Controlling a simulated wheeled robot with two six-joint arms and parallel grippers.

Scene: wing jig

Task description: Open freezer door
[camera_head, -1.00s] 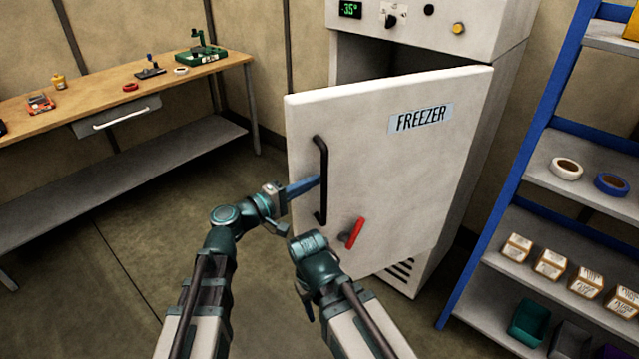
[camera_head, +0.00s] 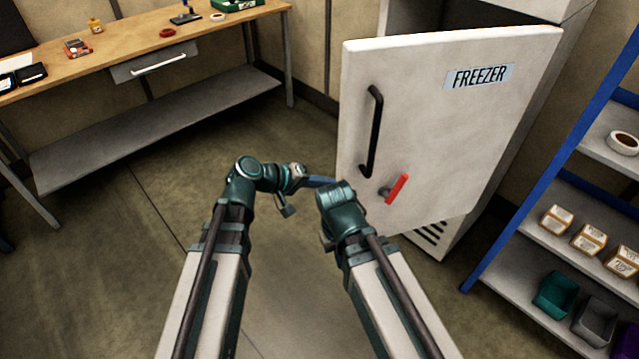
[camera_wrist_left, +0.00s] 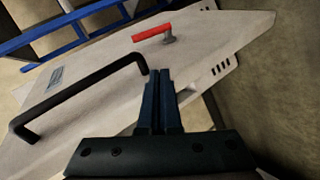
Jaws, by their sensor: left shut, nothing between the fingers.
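The white freezer door (camera_head: 452,125) stands partly open, with a dark gap behind its top edge. Its black bar handle (camera_head: 375,132) is on the left side, and a red lever (camera_head: 397,188) sits below it. In the left wrist view the handle (camera_wrist_left: 80,92) is to the left of my fingers and the red lever (camera_wrist_left: 152,33) is beyond them. My left gripper (camera_head: 322,182) is shut and empty, below and left of the handle and apart from it. Its fingers (camera_wrist_left: 160,98) are together in the wrist view. My right arm ends beside it; its fingers are hidden.
A blue-framed shelf (camera_head: 535,195) with boxes, tape and bins stands right of the freezer. A wooden workbench (camera_head: 120,40) with a drawer is at the left. The floor (camera_head: 130,250) between the bench and the freezer is clear.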

